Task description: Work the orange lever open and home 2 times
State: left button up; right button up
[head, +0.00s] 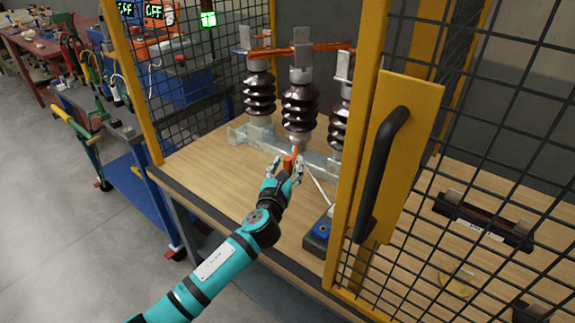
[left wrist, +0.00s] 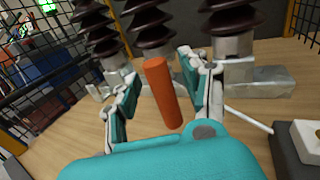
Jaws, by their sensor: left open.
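The orange lever (head: 289,162) stands in front of the isolator frame, below the middle brown insulator (head: 299,106). In the left wrist view the orange lever (left wrist: 163,94) is tilted and lies between the two fingers. My left gripper (head: 286,168) is open around the lever; in the left wrist view, gaps show between the lever and both fingers (left wrist: 160,92). The orange bar (head: 300,50) runs across the tops of the insulators. The lever's lower end is hidden behind my gripper. My right gripper is not in view.
A yellow mesh door with a black handle (head: 382,172) stands just right of my left arm. A grey box with a blue top (head: 320,232) sits near the table's front edge. The wooden table (head: 205,180) is clear on the left. A blue cart (head: 140,190) stands farther left.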

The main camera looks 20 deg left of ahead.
pick_arm(q)
jog(key=shift+w, duration=0.4)
jog(key=shift+c, duration=0.4)
grip_shut()
jog(key=shift+w+f, duration=0.1)
jog(key=shift+f, duration=0.15)
